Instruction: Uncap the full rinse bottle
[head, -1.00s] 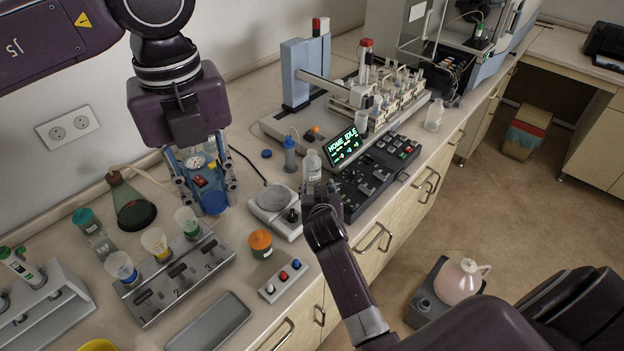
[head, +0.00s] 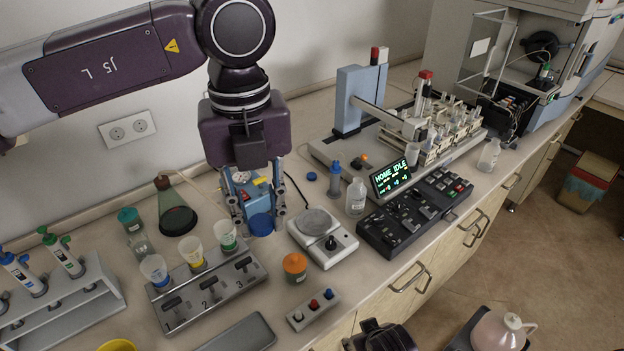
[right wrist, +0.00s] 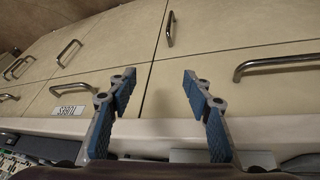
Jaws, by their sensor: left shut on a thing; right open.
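A clear, labelled bottle (head: 355,198) stands upright on the bench left of the display; I cannot tell if its pale top is a cap. A slim blue-grey bottle (head: 334,181) stands behind it, and a small blue cap (head: 311,176) lies on the bench to its left. Another clear bottle (head: 489,155) stands further right. My left gripper (head: 255,212), pointing down behind the cup rack, is shut on a blue object (head: 261,225), mostly hidden by the fingers. My right gripper (right wrist: 157,85) is open and empty in front of the drawers; the head view shows only its arm's end.
A small scale (head: 322,238) and a keypad (head: 414,213) flank the clear labelled bottle. An orange-capped jar (head: 295,267), a rack of cups (head: 207,290), a button box (head: 313,309) and a flask (head: 176,210) crowd the left bench. An autosampler (head: 350,100) stands behind.

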